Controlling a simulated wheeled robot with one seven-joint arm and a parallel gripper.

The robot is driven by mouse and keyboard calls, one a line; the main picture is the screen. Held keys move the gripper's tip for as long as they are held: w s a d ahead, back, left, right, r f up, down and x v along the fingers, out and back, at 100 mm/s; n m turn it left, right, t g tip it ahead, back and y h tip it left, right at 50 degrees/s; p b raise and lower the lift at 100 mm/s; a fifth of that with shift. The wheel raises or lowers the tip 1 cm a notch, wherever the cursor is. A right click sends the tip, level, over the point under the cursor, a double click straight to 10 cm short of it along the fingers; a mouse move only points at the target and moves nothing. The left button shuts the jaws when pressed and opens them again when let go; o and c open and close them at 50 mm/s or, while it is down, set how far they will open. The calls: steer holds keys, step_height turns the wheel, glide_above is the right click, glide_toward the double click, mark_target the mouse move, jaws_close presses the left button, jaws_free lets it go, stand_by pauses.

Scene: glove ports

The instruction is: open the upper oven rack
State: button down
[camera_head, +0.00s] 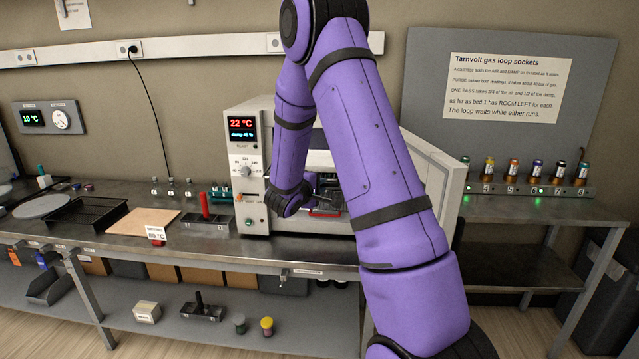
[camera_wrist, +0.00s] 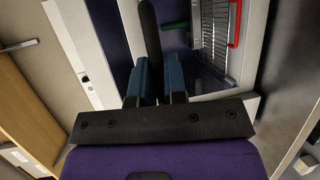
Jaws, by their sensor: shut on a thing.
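The white oven (camera_head: 257,165) stands on the bench with its display at 22 °C. Its door (camera_head: 435,165) is swung open to the right. Inside, a wire rack (camera_wrist: 214,40) with a red handle (camera_wrist: 235,25) shows in the wrist view; the red handle also shows low in the opening in the head view (camera_head: 326,214). A green bar (camera_wrist: 175,25) lies further left in the wrist view. My gripper (camera_wrist: 157,80) is at the oven opening, its blue fingers shut on a long black bar (camera_wrist: 150,30). Whether this bar belongs to a rack I cannot tell. My arm hides much of the opening.
A red-handled dark block (camera_head: 205,215) stands left of the oven, beside a tan board (camera_head: 143,223) and a black tray (camera_head: 88,214). A socket strip with several cartridges (camera_head: 534,172) is at right. The dark bench at right (camera_head: 515,262) is largely clear.

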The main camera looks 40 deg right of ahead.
stand_by(0.3)
steer(key=c, duration=1.2)
jaws_free()
steer(key=shift+a, duration=0.1)
steer(key=v, duration=1)
steer(key=shift+a, duration=0.3)
steer(key=shift+r, duration=0.1)
